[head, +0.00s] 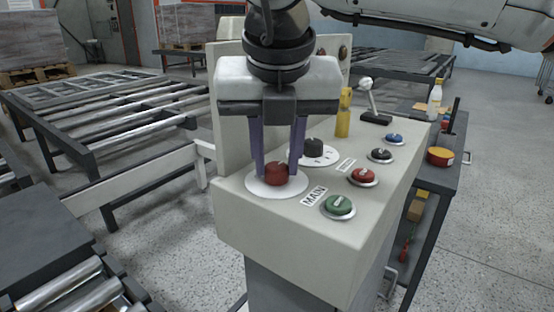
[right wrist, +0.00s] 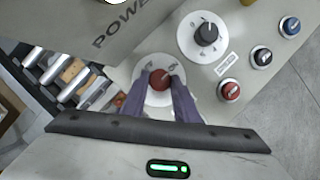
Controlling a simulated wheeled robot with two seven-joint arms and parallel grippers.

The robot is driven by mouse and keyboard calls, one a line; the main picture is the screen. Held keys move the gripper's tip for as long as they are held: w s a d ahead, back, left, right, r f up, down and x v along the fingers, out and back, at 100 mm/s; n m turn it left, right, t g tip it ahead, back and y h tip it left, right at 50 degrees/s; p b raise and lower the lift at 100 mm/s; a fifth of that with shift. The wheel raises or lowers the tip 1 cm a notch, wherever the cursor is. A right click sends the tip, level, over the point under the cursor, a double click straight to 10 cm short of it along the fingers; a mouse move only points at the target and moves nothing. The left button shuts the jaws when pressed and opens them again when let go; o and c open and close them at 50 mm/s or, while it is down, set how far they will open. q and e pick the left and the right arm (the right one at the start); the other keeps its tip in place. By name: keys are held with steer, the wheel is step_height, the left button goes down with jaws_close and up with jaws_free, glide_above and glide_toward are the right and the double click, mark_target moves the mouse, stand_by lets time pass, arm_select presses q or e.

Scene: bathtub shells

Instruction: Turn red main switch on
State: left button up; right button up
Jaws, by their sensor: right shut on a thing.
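The red main switch (head: 276,174) is a round red knob on a white disc (head: 262,190), next to the MAIN label (head: 314,196) on the control panel. My right gripper (head: 277,172) points down over it, its two purple fingers on either side of the knob and shut on it. In the right wrist view the red knob (right wrist: 160,79) sits between the fingertips (right wrist: 163,82), over the white disc with its small printed marks. Which mark the knob points to is hard to tell. My left gripper is not in view.
The panel also has a black rotary knob (head: 313,147), a green button (head: 339,205), a red button (head: 363,176), a black button (head: 381,155), a blue button (head: 394,139), a lever (head: 370,100) and a yellow part (head: 344,115). Roller conveyors (head: 110,105) stand at the left.

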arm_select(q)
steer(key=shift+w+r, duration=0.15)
arm_select(e)
steer(key=o, duration=1.1)
steer(key=shift+c, duration=0.2)
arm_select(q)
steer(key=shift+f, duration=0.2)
arm_select(e)
steer(key=shift+r, duration=0.1)
steer(key=shift+r, duration=0.25)
arm_select(q)
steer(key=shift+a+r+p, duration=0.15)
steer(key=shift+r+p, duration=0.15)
steer(key=shift+p, duration=0.65)
arm_select(e)
steer(key=v, duration=0.9)
steer(key=shift+s+r, duration=0.25)
steer(key=shift+r, duration=0.05)
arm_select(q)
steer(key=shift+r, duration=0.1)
arm_select(e)
steer(key=shift+r, duration=0.1)
